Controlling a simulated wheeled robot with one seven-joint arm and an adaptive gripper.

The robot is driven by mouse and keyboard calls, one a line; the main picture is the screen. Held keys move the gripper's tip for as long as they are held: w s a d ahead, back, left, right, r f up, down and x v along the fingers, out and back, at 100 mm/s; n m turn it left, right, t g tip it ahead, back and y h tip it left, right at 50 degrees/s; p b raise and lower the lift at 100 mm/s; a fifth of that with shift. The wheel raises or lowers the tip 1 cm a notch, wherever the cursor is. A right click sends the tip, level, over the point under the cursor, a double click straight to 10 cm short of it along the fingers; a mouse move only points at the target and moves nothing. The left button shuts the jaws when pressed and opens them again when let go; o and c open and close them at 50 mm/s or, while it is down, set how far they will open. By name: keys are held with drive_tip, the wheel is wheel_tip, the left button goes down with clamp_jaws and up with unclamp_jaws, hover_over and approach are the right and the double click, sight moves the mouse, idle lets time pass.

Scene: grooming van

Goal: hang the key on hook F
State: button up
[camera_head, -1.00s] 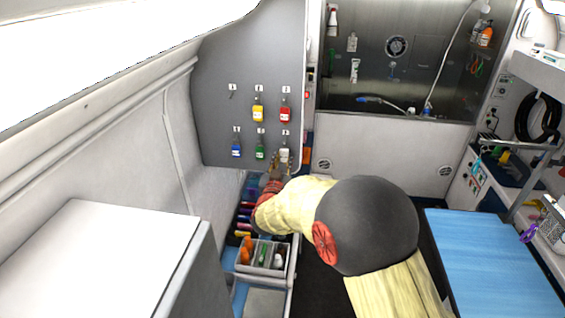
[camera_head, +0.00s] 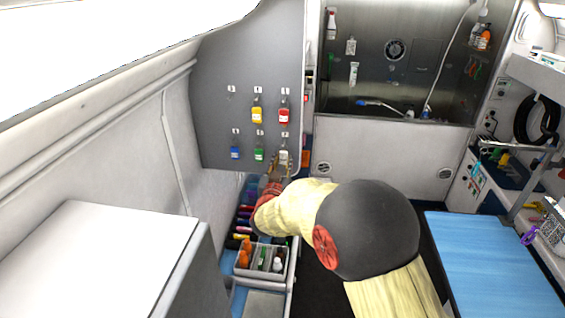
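A grey panel (camera_head: 215,130) on the left carries two rows of three hooks, each under a small white label too small to read. A key with a white tag (camera_head: 284,155) is at the bottom right hook position. My gripper (camera_head: 279,168) is right at this tag, just below and in front of it, beside the panel's lower right corner. Its fingers are small and partly hidden by my arm, so I cannot tell whether they grip the key or whether the key hangs on the hook. The top left hook (camera_head: 231,93) is bare.
Yellow (camera_head: 257,115), red (camera_head: 284,116), blue (camera_head: 235,153) and green (camera_head: 259,154) tagged keys hang on the other hooks. Below my gripper is a grey caddy (camera_head: 262,276) with bottles. A blue-topped table (camera_head: 490,265) stands at right, a white cabinet (camera_head: 95,260) at left.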

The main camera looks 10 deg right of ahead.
drive_tip(key=o, duration=0.5)
drive_tip(key=shift+c, duration=0.2)
